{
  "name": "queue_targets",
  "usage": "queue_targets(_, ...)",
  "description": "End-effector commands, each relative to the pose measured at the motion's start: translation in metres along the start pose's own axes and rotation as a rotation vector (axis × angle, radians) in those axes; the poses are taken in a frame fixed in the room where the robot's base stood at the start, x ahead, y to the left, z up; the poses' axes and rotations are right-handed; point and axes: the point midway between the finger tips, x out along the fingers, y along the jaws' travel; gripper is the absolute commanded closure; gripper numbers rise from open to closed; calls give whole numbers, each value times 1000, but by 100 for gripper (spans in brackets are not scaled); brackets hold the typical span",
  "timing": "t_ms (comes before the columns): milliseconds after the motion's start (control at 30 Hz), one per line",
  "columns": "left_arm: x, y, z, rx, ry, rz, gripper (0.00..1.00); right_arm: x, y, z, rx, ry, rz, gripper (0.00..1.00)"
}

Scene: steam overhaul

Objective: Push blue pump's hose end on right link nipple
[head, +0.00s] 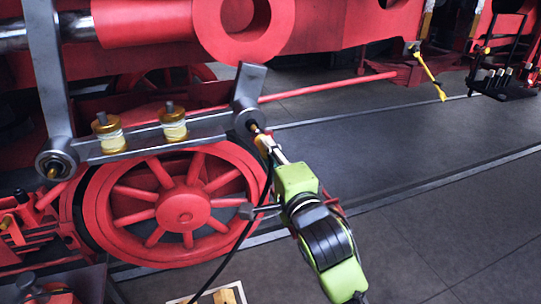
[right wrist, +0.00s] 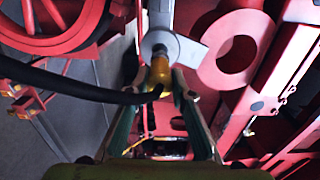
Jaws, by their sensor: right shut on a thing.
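The steel link (head: 205,128) runs across in front of a red wheel, and its right end carries the right nipple (head: 254,127). My right gripper (head: 265,142) is shut on the hose end (right wrist: 158,75), an orange-yellow fitting on a black hose (right wrist: 75,88). The hose end is at the right nipple, in line with it. In the right wrist view it meets the round boss of the link (right wrist: 180,48). How far it is over the nipple is hidden. The hose hangs down to the lower left in the head view. My left gripper is out of view.
Two brass-capped oil cups (head: 108,132) stand on the link. A red spoked wheel (head: 183,208) is behind and below. A thin red rod (head: 330,85) runs to the right. A wooden box (head: 222,297) shows at the bottom edge.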

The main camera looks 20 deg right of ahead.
Motion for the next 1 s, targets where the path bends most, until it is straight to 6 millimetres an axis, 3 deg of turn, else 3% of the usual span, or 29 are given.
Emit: queue_targets(1000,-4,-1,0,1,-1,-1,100,20,-1,0,0,0,-2,100)
